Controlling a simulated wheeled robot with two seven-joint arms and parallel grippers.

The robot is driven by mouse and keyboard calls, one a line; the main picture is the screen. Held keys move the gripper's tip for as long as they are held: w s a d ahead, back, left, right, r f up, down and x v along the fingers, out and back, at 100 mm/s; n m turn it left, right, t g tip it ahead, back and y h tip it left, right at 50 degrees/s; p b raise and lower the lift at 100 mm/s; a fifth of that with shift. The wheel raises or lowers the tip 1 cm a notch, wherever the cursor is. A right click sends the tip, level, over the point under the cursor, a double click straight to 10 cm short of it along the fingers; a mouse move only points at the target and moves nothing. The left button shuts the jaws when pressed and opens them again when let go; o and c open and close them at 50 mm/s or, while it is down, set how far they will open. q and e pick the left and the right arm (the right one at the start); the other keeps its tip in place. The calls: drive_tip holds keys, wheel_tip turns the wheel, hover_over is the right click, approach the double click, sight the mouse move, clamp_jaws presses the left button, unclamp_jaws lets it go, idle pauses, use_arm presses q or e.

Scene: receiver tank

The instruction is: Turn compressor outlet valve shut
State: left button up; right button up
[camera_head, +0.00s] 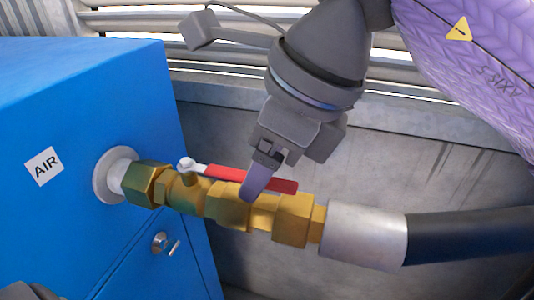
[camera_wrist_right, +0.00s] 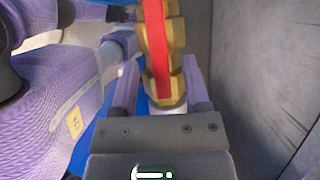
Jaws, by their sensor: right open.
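The compressor outlet valve (camera_head: 185,188) is brass and sits on the side of the blue cabinet. Its red lever (camera_head: 225,173) lies roughly along the brass pipe, pointing right from its pivot. The lever (camera_wrist_right: 158,45) also shows in the right wrist view, running between the fingers. My right gripper (camera_head: 262,182) comes down from above over the lever's outer half. One purple finger shows on the near side of the lever; the other is hidden in the head view. The right gripper (camera_wrist_right: 161,75) is open, with a gap to the lever on both sides. My left gripper is not clearly seen.
The blue cabinet (camera_head: 80,100) with an AIR label (camera_head: 43,166) fills the left. A metal ferrule (camera_head: 364,235) and black hose (camera_head: 465,235) continue right from the brass fittings (camera_head: 292,219). A grey wall (camera_head: 420,170) stands close behind the valve.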

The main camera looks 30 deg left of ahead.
clamp_jaws()
idle(1.4)
